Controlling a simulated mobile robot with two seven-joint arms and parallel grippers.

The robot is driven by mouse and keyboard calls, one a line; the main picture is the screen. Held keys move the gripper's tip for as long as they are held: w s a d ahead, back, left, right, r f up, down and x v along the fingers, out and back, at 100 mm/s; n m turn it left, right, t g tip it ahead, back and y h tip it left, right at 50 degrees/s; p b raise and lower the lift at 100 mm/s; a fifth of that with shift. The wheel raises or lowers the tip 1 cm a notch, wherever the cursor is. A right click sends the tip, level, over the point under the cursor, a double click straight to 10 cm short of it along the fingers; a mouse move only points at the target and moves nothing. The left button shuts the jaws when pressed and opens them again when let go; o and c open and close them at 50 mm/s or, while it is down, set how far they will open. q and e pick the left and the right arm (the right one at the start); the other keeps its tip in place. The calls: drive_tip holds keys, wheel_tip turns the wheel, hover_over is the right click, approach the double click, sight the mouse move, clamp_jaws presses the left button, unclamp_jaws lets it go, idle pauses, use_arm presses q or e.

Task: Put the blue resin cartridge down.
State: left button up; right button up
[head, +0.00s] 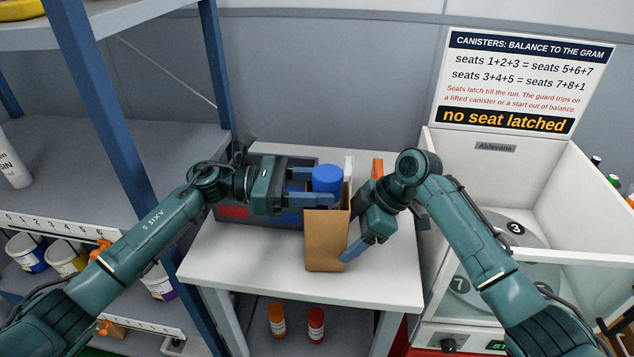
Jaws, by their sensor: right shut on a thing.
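The blue resin cartridge (327,174) is upright above the white table, at the top of a brown cardboard box (326,240). Its lower part is hidden behind my near left finger and the box; I cannot tell whether it is inside the box or behind it. My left gripper (315,188) comes in from the left with its fingers on either side of the cartridge and appears shut on it. My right gripper (354,232) is shut on the box at its right side. One finger shows by the box's lower right edge; the other is hidden.
A grey bin (232,212) with red and blue parts stands behind my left gripper. An orange item (377,168) stands at the back. The white table (240,265) is clear in front. A white balancing machine (470,160) is at right, blue-posted shelves (120,160) at left.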

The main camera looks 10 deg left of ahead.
use_arm(q)
drive_tip(key=o, duration=0.4)
drive_tip(key=shift+r, duration=0.1)
drive_tip(key=shift+r, duration=0.25)
drive_tip(key=a, duration=0.7)
drive_tip(key=shift+s+a+r, duration=0.25)
drive_tip(key=shift+s+r, duration=0.1)
drive_tip(key=shift+s, duration=0.05)
use_arm(e)
drive_tip(key=shift+r, duration=0.1)
drive_tip(key=shift+c, duration=0.6)
drive_tip(key=o, duration=1.1)
drive_tip(key=shift+c, duration=0.2)
